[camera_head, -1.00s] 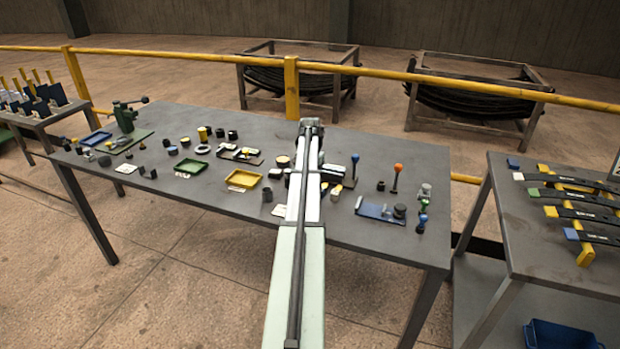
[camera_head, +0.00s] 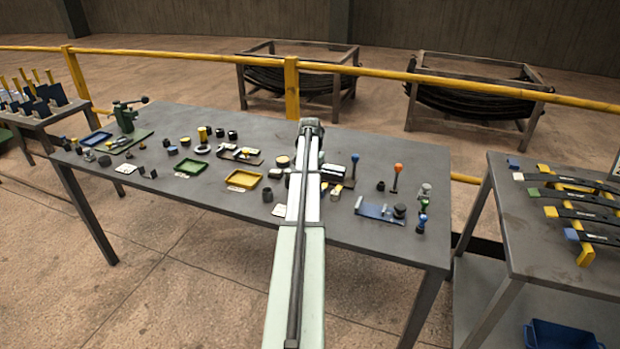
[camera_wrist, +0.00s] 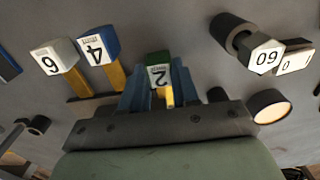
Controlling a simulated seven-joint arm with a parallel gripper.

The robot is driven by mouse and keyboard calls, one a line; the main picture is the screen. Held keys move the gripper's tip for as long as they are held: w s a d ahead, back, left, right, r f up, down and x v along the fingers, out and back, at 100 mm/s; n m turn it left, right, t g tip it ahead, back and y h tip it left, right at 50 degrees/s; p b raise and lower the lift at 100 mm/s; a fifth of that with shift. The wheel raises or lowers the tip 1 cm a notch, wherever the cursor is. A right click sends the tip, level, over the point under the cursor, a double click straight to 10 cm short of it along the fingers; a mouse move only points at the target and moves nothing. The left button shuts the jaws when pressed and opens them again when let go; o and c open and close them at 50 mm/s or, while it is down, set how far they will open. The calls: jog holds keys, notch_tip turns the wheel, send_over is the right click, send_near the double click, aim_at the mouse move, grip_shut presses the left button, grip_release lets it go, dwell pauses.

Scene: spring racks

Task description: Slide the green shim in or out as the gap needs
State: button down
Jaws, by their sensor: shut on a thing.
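The green shim (camera_wrist: 157,58) is a green-ended block with a white face marked 2. In the wrist view it sits between the blue fingers of my gripper (camera_wrist: 157,84), which is shut on it. A yellow part shows below the white face between the fingers. The shim's far end and any gap around it are hidden from view. In the head view my own arm covers the gripper and the shim.
A dark cylinder with a hexagonal face (camera_wrist: 264,55) stands right. The grey table (camera_head: 370,240) holds many small parts and a yellow tray (camera_head: 243,180).

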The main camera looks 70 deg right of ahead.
jog(key=shift+a, duration=2.25)
jog(key=c, duration=0.8)
grip_release()
jog(key=shift+c, duration=0.2)
notch_tip(320, 180, up, 14)
jog(key=shift+f, duration=0.1)
